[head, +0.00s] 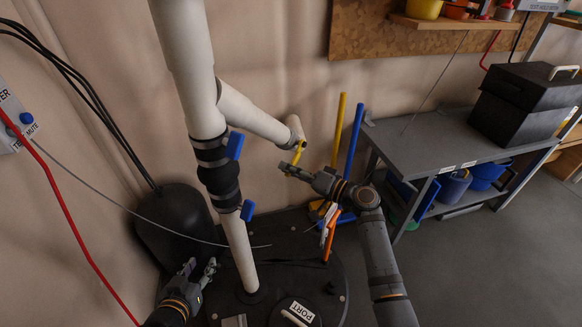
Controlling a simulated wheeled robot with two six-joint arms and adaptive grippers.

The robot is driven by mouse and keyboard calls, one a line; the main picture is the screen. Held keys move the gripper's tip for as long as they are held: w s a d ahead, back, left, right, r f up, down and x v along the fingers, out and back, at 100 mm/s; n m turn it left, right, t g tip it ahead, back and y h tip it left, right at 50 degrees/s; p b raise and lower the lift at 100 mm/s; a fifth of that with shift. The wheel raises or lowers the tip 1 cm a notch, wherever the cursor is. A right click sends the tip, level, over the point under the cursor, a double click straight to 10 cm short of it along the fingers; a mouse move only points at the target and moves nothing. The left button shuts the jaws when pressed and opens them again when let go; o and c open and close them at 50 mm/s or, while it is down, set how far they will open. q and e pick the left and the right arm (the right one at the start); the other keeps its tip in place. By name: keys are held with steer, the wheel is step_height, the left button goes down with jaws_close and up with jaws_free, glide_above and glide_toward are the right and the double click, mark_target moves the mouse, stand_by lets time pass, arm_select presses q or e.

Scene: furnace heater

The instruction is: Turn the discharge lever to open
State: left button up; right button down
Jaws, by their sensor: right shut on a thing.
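A white vertical pipe (188,60) has a slanted side branch (252,112) that ends in a flared white outlet (295,128). A yellow lever (299,153) hangs at the outlet; I take it as the discharge lever. My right gripper (293,167) is shut on the lower end of this lever, and its fingers partly hide it. My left gripper (199,267) is open and empty, low and to the left of the pipe, apart from it.
Two blue valve handles (234,145) (248,210) stick out from the black pipe fittings. A round black lid (320,255) with a PORT label lies below. Yellow and blue tool handles (339,130) stand behind my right arm. A grey bench (415,140) carries a black box (520,100).

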arm_select(q)
steer(key=s+d+f+g+p, duration=0.1)
steer(key=s+f+g+p, duration=0.1)
steer(key=s+f+g, duration=0.7)
arm_select(e)
steer(key=shift+s+a+r+m, duration=0.2)
steer(key=shift+r+m, duration=0.25)
steer(key=shift+m, duration=0.15)
steer(key=shift+r, duration=0.1)
steer(key=shift+s+a+r+m+p, duration=0.1)
steer(key=shift+s+r+m+p, duration=0.15)
steer(key=shift+r+m+p, duration=0.6)
arm_select(q)
steer(key=shift+g, duration=0.3)
steer(key=shift+s+a+r+p, duration=0.3)
steer(key=shift+s+r, duration=0.2)
steer(key=shift+s, duration=0.2)
steer(key=shift+s+a+r+p, duration=0.2)
steer(key=shift+s+r+p, duration=0.15)
steer(key=shift+s+r, duration=0.25)
steer(key=shift+s+a+r+p, duration=0.25)
steer(key=shift+s+r+p, duration=0.15)
steer(key=shift+s, duration=0.4)
arm_select(e)
steer(key=shift+s+r+m, duration=0.1)
steer(key=shift+r+m, duration=0.05)
steer(key=shift+m, duration=0.8)
steer(key=c, duration=1.2)
jaws_free()
